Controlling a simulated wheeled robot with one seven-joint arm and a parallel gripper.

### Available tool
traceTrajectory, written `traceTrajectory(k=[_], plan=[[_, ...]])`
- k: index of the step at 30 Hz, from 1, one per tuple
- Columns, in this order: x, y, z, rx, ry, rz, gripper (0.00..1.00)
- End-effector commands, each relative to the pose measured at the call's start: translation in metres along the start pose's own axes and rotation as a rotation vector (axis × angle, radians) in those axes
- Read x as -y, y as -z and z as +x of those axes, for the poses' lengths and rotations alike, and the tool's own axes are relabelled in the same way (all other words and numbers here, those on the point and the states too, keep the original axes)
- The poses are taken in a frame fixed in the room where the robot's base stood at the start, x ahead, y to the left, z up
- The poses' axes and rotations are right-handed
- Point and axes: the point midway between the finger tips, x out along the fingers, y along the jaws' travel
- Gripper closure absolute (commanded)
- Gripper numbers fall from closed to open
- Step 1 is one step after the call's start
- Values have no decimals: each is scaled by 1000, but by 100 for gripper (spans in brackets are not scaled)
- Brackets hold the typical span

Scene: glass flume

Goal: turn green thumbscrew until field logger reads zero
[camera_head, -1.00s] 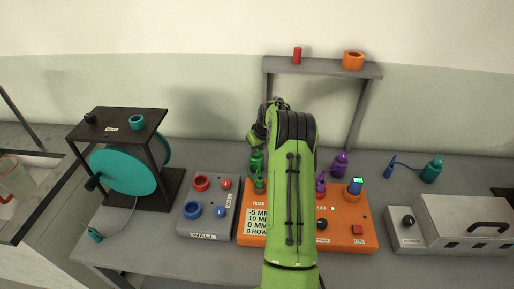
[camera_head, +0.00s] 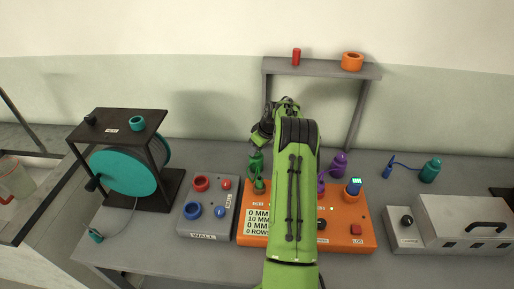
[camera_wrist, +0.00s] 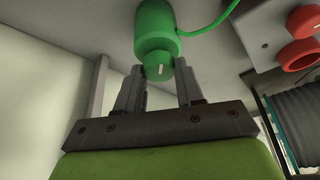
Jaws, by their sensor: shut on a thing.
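In the wrist view a green cylinder (camera_wrist: 155,28) with a cable has a smaller green knob with a white mark, the green thumbscrew (camera_wrist: 158,72). My gripper (camera_wrist: 160,76) is shut on this knob, one finger on each side. In the head view the green cylinder (camera_head: 256,163) stands at the back left of the orange field logger (camera_head: 345,235), and my arm covers part of both.
A teal reel (camera_head: 124,172) stands further left. Purple (camera_head: 339,165) and blue (camera_head: 353,188) parts stand right of my arm. A grey shelf (camera_head: 320,68) rises behind. A grey case (camera_head: 465,215) is at right.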

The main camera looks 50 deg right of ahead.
Motion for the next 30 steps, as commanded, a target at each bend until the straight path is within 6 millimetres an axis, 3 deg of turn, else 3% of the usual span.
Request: traceTrajectory(k=[3,4,9,19,23,30], plan=[[-1,0,-1,-2,-2,0,94],[-1,0,-1,-2,-2,0,60],[0,0,0,-1,-2,1,37],[-1,1,-9,-2,-3,1,37],[-2,1,-38,-2,-6,3,37],[-1,1,-108,-3,-6,3,37]])
